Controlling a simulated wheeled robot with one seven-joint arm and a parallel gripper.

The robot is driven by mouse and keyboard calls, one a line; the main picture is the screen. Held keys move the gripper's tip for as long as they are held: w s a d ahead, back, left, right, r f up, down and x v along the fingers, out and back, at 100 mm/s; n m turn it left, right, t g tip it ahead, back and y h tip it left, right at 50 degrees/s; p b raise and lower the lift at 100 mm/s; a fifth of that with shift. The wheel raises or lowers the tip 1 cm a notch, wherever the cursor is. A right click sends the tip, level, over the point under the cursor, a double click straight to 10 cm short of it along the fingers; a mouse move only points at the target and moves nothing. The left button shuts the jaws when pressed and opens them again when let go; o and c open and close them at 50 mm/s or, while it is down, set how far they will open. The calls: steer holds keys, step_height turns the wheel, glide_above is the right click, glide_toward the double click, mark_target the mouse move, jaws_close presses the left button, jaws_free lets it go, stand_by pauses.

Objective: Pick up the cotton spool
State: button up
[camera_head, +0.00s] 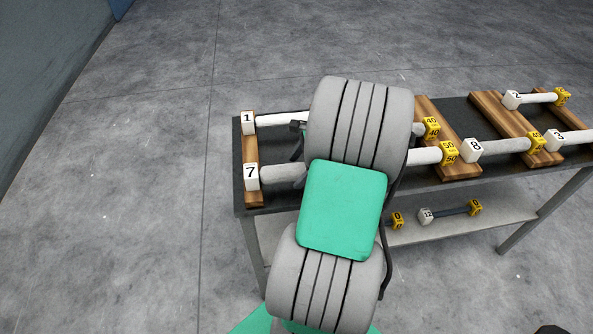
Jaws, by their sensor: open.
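Several spools with white numbered end blocks and yellow far blocks lie across wooden racks on a dark table (350,196). I cannot tell which is the cotton spool. The spool marked 1 (282,119) lies at the back left, and the thicker, greyer spool marked 7 (280,174) in front of it. My arm hides the middle of both. My gripper (298,142) is open; its dark fingers show partly at the left of my arm, near these two spools. I see no hold on either; contact cannot be told.
Spools marked 8 (505,146), 2 (537,98) and 3 (572,138) lie on racks to the right. A dark spool marked 12 (452,212) lies on the lower shelf (500,209), near another yellow block (397,220). The floor left of the table is clear.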

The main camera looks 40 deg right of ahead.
steer(key=shift+c, duration=0.4)
jaws_close()
stand_by(0.4)
